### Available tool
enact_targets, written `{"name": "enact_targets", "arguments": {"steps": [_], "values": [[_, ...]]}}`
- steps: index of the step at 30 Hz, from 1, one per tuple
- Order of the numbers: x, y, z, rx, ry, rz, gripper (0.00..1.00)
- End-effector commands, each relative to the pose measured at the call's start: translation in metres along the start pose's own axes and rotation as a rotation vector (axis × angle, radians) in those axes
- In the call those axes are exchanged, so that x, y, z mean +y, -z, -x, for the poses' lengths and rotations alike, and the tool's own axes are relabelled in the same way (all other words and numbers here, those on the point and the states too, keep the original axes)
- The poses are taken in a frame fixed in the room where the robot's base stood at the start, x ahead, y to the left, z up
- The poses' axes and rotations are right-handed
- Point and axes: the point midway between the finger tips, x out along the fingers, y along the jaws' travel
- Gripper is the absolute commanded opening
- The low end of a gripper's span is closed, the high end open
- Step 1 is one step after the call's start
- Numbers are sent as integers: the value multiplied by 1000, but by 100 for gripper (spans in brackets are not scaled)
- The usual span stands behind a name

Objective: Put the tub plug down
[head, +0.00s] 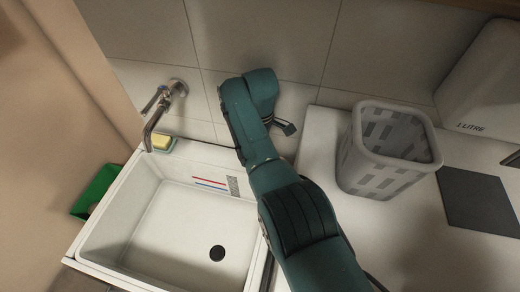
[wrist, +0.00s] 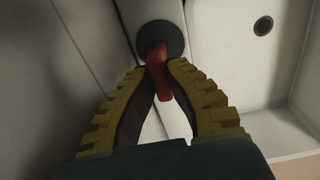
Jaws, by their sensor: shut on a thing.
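The tub plug has a dark round disc (wrist: 162,38) and a red handle (wrist: 158,68). In the wrist view, my gripper (wrist: 160,66) has its yellow-edged fingers shut on the red handle. The disc is beyond the fingertips, over or against a pale surface beside the basin; I cannot tell whether it touches. In the head view my arm covers the plug and most of the gripper.
The white sink (head: 145,225) with a dark drain (head: 217,253) is left of my arm. A tap (head: 158,110) and yellow soap (head: 162,141) are behind it. A grey basket (head: 385,155) stands on the white counter to the right, near a dark flat panel (head: 478,203). A green container (head: 95,190) is at left.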

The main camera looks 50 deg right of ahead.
Motion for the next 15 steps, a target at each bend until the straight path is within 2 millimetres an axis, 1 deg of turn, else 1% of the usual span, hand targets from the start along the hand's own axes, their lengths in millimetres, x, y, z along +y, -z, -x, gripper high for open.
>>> {"name": "enact_targets", "arguments": {"steps": [2, 5, 6, 9, 15], "values": [[0, 0, 1, 0, 0, 0, 0], [0, 0, -4, 0, 0, 0, 0], [0, 0, -3, 0, 1, 0, 17], [0, 0, -3, -1, 1, 1, 33], [-1, 0, -3, -1, 1, 1, 33]]}}
